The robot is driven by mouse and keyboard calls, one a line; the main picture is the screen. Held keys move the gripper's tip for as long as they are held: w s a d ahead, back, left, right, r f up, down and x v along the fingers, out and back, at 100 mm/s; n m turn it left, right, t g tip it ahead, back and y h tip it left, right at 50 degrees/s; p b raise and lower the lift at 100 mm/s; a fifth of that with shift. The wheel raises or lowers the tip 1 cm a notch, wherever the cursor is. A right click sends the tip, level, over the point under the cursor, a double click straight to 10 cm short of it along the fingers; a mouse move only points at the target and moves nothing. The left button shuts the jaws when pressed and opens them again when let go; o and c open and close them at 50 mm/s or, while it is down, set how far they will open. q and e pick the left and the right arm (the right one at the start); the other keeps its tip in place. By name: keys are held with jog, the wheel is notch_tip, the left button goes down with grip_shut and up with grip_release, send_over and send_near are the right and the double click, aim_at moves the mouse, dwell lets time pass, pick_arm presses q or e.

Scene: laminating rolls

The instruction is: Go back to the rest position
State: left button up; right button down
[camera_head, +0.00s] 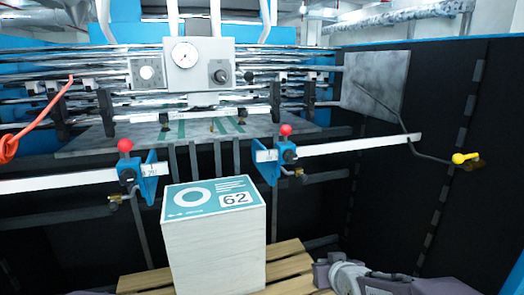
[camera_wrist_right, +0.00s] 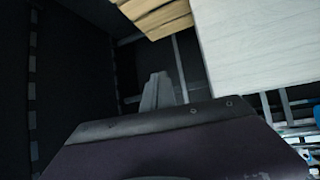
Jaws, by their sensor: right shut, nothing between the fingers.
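My right gripper (camera_wrist_right: 156,92) shows in the right wrist view as two grey fingers brought together, with nothing between them. Dark floor or wall lies behind it. In the head view, part of my right arm shows at the bottom right edge, beside the pallet; the fingertips cannot be made out there. My left gripper is not in view.
A tall white paper stack (camera_head: 213,245) with a teal label reading 62 stands on a wooden pallet (camera_head: 288,262). Behind it is the laminating machine (camera_head: 198,65) with rollers, a gauge and two red-knobbed clamps. A dark panel (camera_head: 430,120) stands at right.

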jog(key=s+f+g, duration=0.5)
jog(key=s+f, duration=0.2)
jog(key=s, duration=0.3)
jog(key=s+f+g, duration=0.5)
jog(key=s+f, duration=0.2)
jog(key=s, duration=0.4)
notch_tip(320, 180, up, 19)
jog(key=p, duration=1.9)
jog(key=shift+w+d+m, duration=0.25)
jog(key=shift+d+m, duration=0.15)
jog(key=shift+d, duration=0.05)
